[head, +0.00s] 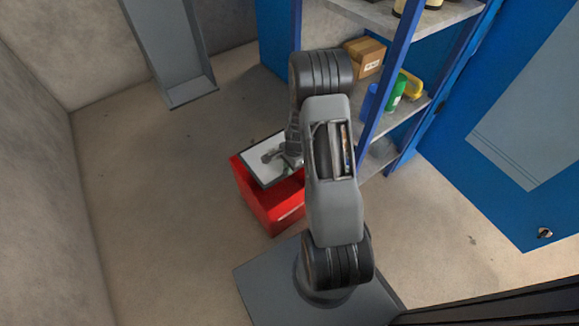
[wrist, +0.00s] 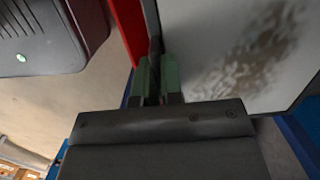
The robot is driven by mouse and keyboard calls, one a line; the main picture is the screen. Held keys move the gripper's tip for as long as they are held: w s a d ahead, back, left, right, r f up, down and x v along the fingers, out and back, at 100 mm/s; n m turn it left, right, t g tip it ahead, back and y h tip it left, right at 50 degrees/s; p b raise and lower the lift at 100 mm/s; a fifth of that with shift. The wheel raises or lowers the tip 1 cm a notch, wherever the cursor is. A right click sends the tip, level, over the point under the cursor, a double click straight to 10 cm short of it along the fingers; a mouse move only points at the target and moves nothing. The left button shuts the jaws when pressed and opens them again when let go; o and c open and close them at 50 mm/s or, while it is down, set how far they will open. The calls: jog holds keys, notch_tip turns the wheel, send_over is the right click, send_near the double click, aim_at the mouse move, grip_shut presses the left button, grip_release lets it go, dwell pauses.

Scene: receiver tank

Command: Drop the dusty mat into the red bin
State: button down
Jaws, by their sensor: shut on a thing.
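The dusty mat (wrist: 225,50) is a flat, pale grey sheet with a brown smudge. In the head view the mat (head: 254,158) is over the opening of the red bin (head: 262,200), and I cannot tell whether it touches the rim. My gripper (wrist: 158,75) is shut on the mat's edge, its green fingertips close together. In the head view my gripper (head: 279,157) is partly hidden by my arm. A strip of the red bin (wrist: 127,28) shows beside the mat in the wrist view. The inside of the bin is mostly hidden.
A blue-framed shelf (head: 385,95) stands behind and right of the bin, holding a cardboard box (head: 366,57), a green bottle (head: 396,92) and a blue container (head: 369,101). A grey metal channel (head: 168,55) stands at the back wall. The floor left of the bin is clear.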

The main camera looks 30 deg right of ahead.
notch_tip(320, 180, down, 9)
jog(key=b, duration=0.5)
jog(key=shift+b, duration=0.3)
jog(key=shift+r, duration=0.1)
jog(key=c, duration=1.2)
grip_release()
notch_tip(320, 180, up, 10)
jog(key=p, duration=0.9)
